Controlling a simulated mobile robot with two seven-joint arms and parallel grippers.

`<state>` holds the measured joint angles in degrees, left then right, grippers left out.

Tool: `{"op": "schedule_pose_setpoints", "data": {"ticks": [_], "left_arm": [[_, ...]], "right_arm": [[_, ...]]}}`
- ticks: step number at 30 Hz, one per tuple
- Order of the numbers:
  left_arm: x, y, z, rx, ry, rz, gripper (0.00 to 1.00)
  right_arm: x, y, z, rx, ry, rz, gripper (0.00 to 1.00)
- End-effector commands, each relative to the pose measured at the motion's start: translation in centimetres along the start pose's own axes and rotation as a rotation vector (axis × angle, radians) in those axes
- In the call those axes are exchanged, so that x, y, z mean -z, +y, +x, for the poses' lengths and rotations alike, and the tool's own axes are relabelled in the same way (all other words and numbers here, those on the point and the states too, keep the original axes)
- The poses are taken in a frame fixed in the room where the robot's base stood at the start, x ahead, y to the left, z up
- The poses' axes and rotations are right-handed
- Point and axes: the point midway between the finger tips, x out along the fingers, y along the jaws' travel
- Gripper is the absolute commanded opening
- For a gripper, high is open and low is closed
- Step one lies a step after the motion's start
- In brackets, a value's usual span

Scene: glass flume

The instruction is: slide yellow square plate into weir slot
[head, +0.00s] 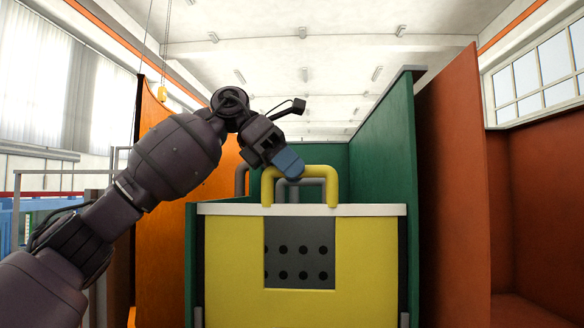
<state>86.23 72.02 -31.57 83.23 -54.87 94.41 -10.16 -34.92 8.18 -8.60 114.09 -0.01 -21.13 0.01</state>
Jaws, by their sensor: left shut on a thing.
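The yellow square plate (235,265) stands upright in front of me, with a white strip along its top edge and a square opening in its middle. A yellow handle (331,184) rises from its top. My left gripper (290,165) reaches in from the left and is shut on the yellow handle near its top left part. Through the opening shows a dark grey panel (300,252) with round holes. The slot and the plate's lower edge are not visible. My right gripper is not in view.
A green wall (385,160) stands close on the right of the plate, and an orange panel (165,220) stands on the left. A rust-red panel (452,190) is further right. Grey handles (312,181) show behind the yellow one.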

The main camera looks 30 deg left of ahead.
Motion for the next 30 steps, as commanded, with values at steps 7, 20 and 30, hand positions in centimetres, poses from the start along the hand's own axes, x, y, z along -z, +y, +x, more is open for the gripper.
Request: {"op": "schedule_pose_setpoints", "data": {"ticks": [7,20,30], "left_arm": [[0.2,0.0,0.2,-0.001,-0.004,0.002,0.0],[0.7,0.1,0.7,-0.001,-0.005,0.003,0.0],[0.9,0.2,1.0,0.001,-0.003,0.001,0.0]], "right_arm": [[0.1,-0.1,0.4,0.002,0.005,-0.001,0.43],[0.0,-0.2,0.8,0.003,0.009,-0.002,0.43],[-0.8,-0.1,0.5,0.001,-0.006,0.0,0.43]]}}
